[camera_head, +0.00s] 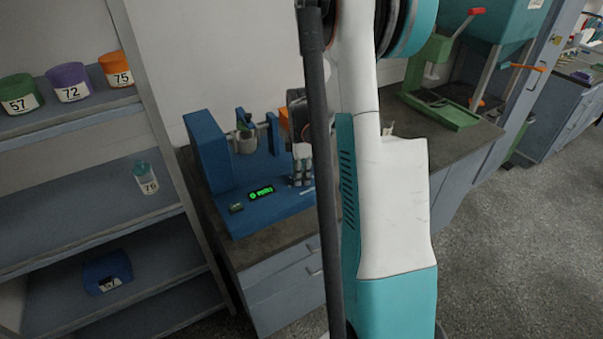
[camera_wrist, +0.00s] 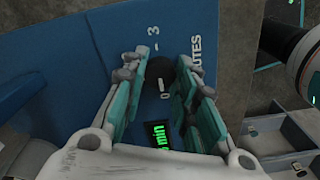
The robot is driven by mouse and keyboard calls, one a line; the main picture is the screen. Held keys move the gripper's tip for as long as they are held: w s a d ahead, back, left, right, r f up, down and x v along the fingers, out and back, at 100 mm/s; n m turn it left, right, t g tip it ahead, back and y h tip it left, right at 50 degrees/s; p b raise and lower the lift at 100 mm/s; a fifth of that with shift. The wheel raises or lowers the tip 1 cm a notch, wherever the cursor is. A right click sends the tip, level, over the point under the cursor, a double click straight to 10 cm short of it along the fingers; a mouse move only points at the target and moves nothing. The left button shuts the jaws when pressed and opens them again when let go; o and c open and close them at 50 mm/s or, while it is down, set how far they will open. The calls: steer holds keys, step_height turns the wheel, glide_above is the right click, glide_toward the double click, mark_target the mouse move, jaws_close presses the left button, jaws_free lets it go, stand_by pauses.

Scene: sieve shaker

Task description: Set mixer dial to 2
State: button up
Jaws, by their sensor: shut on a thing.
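The mixer is a blue machine (camera_head: 210,150) on the dark counter in the head view. A small jar (camera_head: 246,140) is held in its frame. Its green-lit display (camera_head: 262,193) is too small to read surely; in the wrist view the display (camera_wrist: 158,136) shows "min". The black dial (camera_wrist: 159,71) sits on the blue panel by printed "3", "0" and "MINUTES" marks. My gripper (camera_wrist: 164,66) has its fingers on both sides of the dial, closed on it. My gripper (camera_head: 302,168) also shows in the head view, partly behind my arm.
Shelves (camera_head: 70,225) at the left hold numbered containers, including a purple one (camera_head: 68,80). A green press (camera_head: 440,105) stands farther right on the counter (camera_head: 250,249). The floor (camera_head: 500,260) at the right is clear.

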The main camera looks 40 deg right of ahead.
steer(key=shift+m, duration=0.3)
steer(key=m, duration=0.5)
steer(key=shift+m, duration=0.3)
steer(key=m, duration=1.1)
steer(key=shift+m, duration=0.3)
steer(key=m, duration=0.5)
steer(key=shift+m, duration=0.4)
steer(key=o, duration=1.1)
